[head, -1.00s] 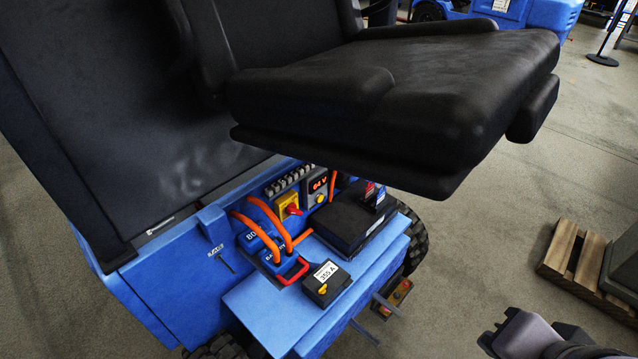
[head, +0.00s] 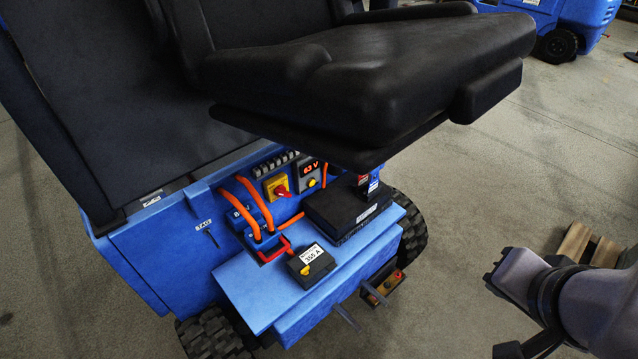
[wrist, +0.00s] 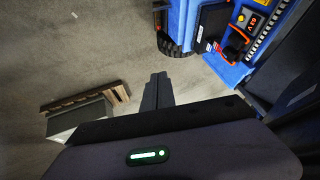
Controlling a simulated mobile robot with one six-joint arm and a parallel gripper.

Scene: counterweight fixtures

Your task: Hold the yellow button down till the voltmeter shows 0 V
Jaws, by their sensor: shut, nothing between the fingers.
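The yellow button (head: 311,183) sits on a grey panel under the raised black seat, just below the voltmeter (head: 309,167). The voltmeter shows red digits that look like 63 V or 83 V; I cannot tell the first digit. In the wrist view the button (wrist: 241,18) and the voltmeter appear small at the top right. My gripper (wrist: 158,77) is shut and empty, its fingers together. It is well apart from the button, over open floor. In the head view my arm is at the lower right.
The raised seat (head: 380,80) overhangs the panel. A red rotary switch on a yellow plate (head: 278,188), orange cables, a black box (head: 345,212) and a 355 A labelled block (head: 311,265) crowd the blue vehicle. A wooden pallet (head: 590,248) lies right. The floor between is clear.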

